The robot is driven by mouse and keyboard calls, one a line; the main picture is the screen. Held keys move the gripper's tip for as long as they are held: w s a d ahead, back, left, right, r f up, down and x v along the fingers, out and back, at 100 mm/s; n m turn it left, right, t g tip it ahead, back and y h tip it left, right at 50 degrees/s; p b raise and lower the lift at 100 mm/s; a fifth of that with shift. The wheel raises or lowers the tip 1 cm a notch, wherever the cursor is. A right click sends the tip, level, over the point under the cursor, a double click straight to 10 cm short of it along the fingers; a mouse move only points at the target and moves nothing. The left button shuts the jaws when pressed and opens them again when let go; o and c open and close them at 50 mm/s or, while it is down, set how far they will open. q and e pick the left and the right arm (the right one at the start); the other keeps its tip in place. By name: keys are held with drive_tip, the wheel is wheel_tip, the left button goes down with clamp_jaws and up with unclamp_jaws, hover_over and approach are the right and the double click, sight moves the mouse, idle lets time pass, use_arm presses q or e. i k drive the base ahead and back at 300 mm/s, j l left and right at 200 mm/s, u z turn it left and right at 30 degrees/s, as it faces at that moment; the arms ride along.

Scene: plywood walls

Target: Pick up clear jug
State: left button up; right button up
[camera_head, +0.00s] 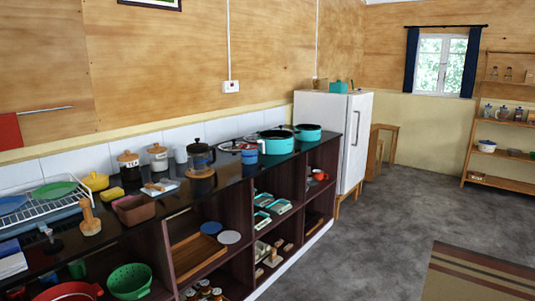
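Neither of my grippers is in view. No thing can be told for certain as the clear jug. A glass vessel with a dark lid and frame (200,156) stands upright on the dark counter (228,181), on a round wooden base; it looks like a coffee press. Small glass vessels with lids, one of them here (503,113), stand on the wooden shelf unit (467,150) at the far right. They are too small to tell whether any is a jug. More small glass items (508,73) stand on a higher shelf there.
Teal pots (276,142), a dish rack (40,207) and lidded canisters (128,165) crowd the counter. A white fridge (330,135) stands at its far end, with a wooden stool (384,128) beyond. Grey floor (370,240) is clear up to the striped rug (480,275).

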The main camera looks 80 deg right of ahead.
sight(249, 147)
drive_tip(key=z, duration=2.4)
